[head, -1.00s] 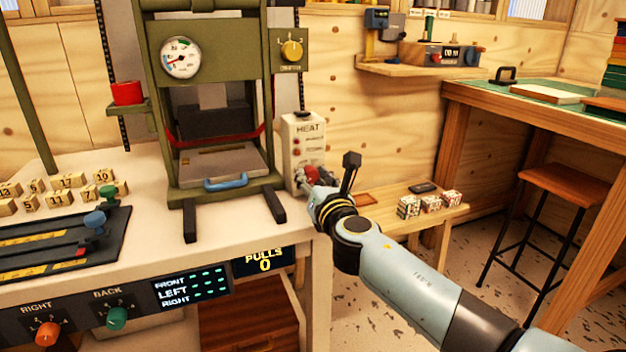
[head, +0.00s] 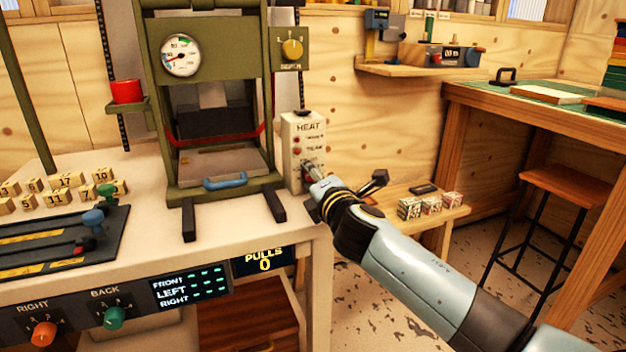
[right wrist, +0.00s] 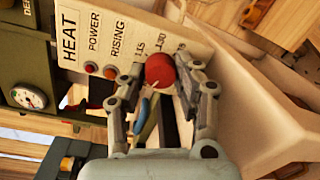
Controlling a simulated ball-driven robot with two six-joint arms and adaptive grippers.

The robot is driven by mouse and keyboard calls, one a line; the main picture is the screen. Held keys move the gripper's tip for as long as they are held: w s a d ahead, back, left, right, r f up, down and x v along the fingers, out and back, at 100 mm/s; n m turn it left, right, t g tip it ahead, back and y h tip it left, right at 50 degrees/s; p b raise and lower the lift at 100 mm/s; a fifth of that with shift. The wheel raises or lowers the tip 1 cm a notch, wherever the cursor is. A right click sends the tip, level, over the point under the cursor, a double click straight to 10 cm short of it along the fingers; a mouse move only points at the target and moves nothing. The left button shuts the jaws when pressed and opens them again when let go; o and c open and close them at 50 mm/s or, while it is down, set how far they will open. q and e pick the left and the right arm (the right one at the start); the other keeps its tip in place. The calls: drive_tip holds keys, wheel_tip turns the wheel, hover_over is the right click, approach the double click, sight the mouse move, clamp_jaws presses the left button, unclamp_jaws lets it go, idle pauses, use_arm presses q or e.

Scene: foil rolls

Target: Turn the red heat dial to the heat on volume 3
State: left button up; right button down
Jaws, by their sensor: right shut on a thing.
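The heat box (head: 297,135) is a cream panel marked HEAT, standing at the right end of the bench beside the green press. It also shows in the right wrist view (right wrist: 97,22), turned on its side, with POWER and RISING lamps. The red heat dial (right wrist: 161,70) sits between the two fingers of my right gripper (right wrist: 163,77), which is shut on it. Numbers are printed beside the dial, partly hidden. In the head view my right gripper (head: 309,172) reaches the box's lower front and covers the dial. My left gripper is not in view.
The green press (head: 160,100) with a gauge and a yellow depth dial (head: 292,49) stands left of the box. Number blocks (head: 57,197) and a slider board (head: 30,250) lie on the bench. A low shelf (head: 455,213) with small boxes is behind my right arm.

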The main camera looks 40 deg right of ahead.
drive_tip(key=m+b, duration=0.1)
drive_tip(key=m, duration=0.3)
drive_tip(key=shift+f, duration=0.15)
drive_tip(key=m+y+b, duration=0.1)
drive_tip(key=m, duration=0.3)
drive_tip(key=shift+s+d+m+b, duration=0.1)
drive_tip(key=shift+m+b, duration=0.2)
drive_tip(key=m+b, duration=0.2)
drive_tip(key=m, duration=0.3)
drive_tip(key=shift+y, duration=0.3)
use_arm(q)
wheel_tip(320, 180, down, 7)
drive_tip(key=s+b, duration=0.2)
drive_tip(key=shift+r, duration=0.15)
use_arm(e)
drive_tip(key=shift+d+m, duration=0.1)
drive_tip(key=shift+m, duration=1.6)
drive_tip(key=c, duration=0.9)
unclamp_jaws()
drive_tip(key=shift+c, duration=0.2)
drive_tip(key=f+v, duration=0.1)
drive_tip(key=v, duration=1.1)
drive_tip(key=shift+r, duration=0.45)
